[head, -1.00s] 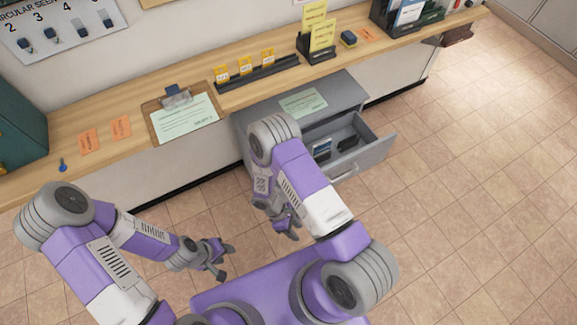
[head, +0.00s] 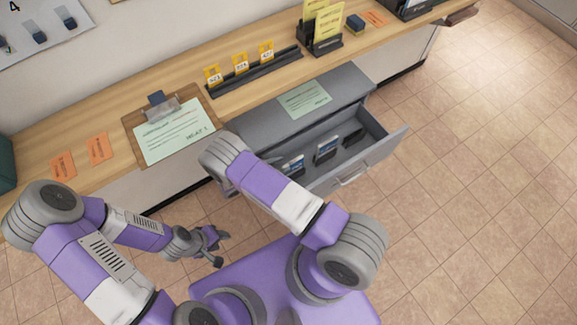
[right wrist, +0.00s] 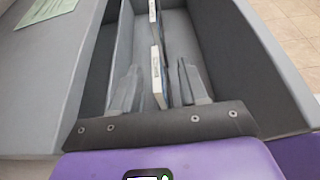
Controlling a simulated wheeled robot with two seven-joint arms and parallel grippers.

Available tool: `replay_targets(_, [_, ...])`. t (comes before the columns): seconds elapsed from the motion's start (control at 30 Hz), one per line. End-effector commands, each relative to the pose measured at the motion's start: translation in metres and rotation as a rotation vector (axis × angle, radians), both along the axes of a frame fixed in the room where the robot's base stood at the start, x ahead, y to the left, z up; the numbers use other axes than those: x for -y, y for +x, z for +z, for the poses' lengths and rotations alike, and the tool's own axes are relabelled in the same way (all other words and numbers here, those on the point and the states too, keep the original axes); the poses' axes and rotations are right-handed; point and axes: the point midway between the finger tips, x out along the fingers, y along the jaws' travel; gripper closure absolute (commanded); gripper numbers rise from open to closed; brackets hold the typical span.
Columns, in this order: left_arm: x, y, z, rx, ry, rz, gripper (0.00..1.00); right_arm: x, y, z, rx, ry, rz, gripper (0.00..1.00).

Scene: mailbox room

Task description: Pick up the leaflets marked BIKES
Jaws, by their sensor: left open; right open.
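An open grey drawer (head: 376,163) holds several upright leaflet stacks, with a near one (head: 293,165) and a middle one (head: 327,147). Their print is too small to read, so I cannot tell which is marked BIKES. My right gripper (right wrist: 160,72) is inside the drawer in the right wrist view, its open fingers on either side of a thin upright leaflet stack (right wrist: 157,80). I cannot tell if they touch it. In the head view my right arm hides that gripper. My left gripper (head: 219,249) is open and empty above the floor, left of my base.
The drawer cabinet (head: 250,128) carries a green sheet (head: 305,99). The wooden counter (head: 225,108) behind holds a clipboard (head: 170,130), orange slips (head: 98,149), a black rail with yellow tabs (head: 255,75) and a yellow leaflet holder (head: 322,30). The tiled floor on the right is clear.

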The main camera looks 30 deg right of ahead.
Motion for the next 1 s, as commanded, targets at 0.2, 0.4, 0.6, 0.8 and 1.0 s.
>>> replay_targets(0.2, [0.000,0.000,-0.032,0.000,0.000,0.000,0.57,0.000,0.000,-0.032,-0.001,0.002,-0.002,0.56])
replay_targets(0.4, [0.000,0.000,-0.037,0.000,0.000,0.000,0.57,0.012,0.000,-0.040,-0.001,0.002,-0.005,0.56])
replay_targets(0.6, [0.000,0.000,-0.042,0.000,0.000,0.000,0.57,0.028,0.003,-0.047,0.000,0.002,-0.004,0.56])
replay_targets(0.8, [0.000,0.000,-0.056,0.001,0.000,0.000,0.57,0.051,0.007,-0.064,-0.001,0.002,-0.006,0.56])
replay_targets(1.0, [0.000,0.000,-0.058,0.001,0.000,0.000,0.57,0.068,0.009,-0.068,0.000,0.003,-0.002,0.56])
